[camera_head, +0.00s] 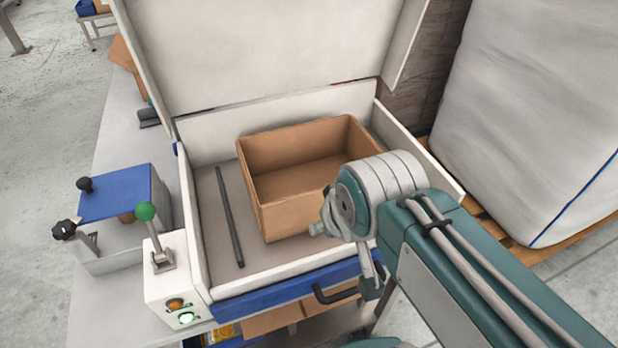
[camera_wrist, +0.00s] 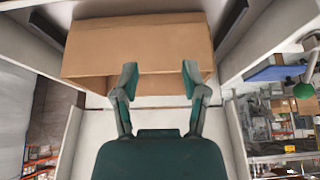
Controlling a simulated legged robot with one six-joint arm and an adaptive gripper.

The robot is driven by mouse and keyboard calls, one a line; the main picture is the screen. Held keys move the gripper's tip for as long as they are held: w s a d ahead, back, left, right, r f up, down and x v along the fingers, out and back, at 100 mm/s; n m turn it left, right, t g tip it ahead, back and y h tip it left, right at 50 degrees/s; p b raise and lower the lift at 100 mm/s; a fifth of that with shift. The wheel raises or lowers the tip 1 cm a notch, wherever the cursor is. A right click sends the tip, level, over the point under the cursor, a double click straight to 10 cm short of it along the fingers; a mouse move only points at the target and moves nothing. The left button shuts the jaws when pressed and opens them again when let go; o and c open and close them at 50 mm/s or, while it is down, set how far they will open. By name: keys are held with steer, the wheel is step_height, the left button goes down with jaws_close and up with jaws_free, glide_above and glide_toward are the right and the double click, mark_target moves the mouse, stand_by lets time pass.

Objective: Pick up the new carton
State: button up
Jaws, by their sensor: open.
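A brown open-topped carton (camera_head: 285,218) sits upright and empty inside a white lidded box (camera_head: 195,235) whose lid stands open. In the wrist view, the carton (camera_wrist: 140,42) fills the upper middle. My gripper (camera_wrist: 159,75) is open in the wrist view, its two green fingers spread apart. They overlap the lower part of the carton in the picture, with nothing clearly held between them; contact cannot be told. In the head view, my arm covers the carton's right front corner, and my fingers cannot be made out clearly.
A dark rod (camera_head: 230,218) lies on the box floor left of the carton. A green-knobbed lever (camera_head: 147,212) and a blue-topped unit (camera_head: 118,193) stand at left. A black handle (camera_head: 335,296) is at the box front. A large white sack (camera_head: 535,100) stands at right.

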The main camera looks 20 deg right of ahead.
steer(key=shift+c, duration=0.3)
steer(key=w+d+r+n+g, duration=0.1)
steer(key=w+d+n+g, duration=0.15)
steer(key=w+n, duration=0.45)
steer(key=w+d+r+n+g, duration=0.1)
steer(key=w+d+n+g, duration=0.15)
steer(key=n, duration=0.85)
steer(key=shift+g, duration=0.3)
steer(key=shift+w+f, duration=0.25)
steer(key=shift+f, duration=1.5)
steer(key=shift+w+f, duration=0.3)
steer(key=shift+f, duration=1.5)
steer(key=shift+w+f, duration=0.25)
steer(key=shift+f, duration=1.5)
jaws_close()
